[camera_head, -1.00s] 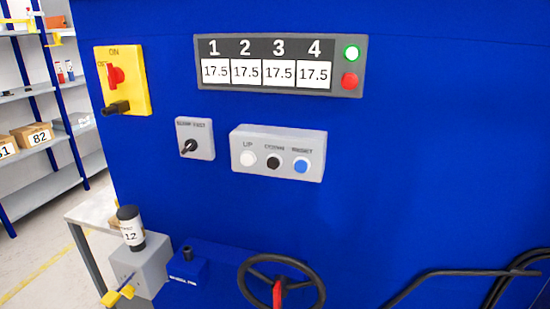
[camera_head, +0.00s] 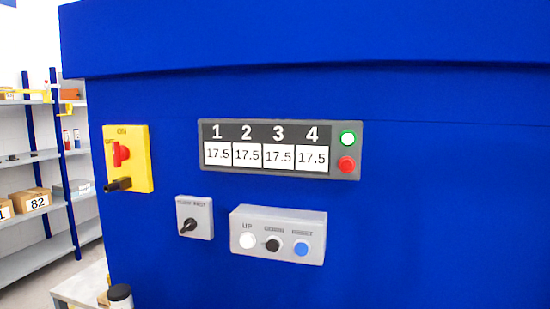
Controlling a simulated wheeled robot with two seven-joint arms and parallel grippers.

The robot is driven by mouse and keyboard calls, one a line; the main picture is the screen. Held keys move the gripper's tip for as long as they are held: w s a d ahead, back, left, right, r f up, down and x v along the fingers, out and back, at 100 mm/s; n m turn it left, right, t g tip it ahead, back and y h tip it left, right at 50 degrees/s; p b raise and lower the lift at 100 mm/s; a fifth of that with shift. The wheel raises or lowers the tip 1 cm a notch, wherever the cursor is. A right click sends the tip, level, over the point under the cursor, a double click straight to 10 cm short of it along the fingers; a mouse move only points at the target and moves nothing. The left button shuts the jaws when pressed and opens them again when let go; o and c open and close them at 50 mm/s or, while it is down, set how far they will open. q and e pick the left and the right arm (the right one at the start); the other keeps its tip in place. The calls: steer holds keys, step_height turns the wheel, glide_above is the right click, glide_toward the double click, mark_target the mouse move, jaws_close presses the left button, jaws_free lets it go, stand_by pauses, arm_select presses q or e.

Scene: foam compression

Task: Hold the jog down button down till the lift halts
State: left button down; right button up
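A grey button box (camera_head: 279,234) is fixed to the blue machine front in the head view. It carries a white UP button (camera_head: 248,241), a black DOWN button (camera_head: 273,245) and a blue RESET button (camera_head: 301,249). Above it a display panel (camera_head: 281,148) shows 17.5 under each of 1, 2, 3 and 4. Nothing touches the buttons. Neither of my grippers shows in the view.
A yellow ON/OFF switch (camera_head: 128,158) with a red knob and a small grey selector box (camera_head: 194,217) sit left of the buttons. Shelves with boxes (camera_head: 32,201) stand at far left. A black-capped container (camera_head: 120,296) shows at the bottom edge. The space before the panel looks clear.

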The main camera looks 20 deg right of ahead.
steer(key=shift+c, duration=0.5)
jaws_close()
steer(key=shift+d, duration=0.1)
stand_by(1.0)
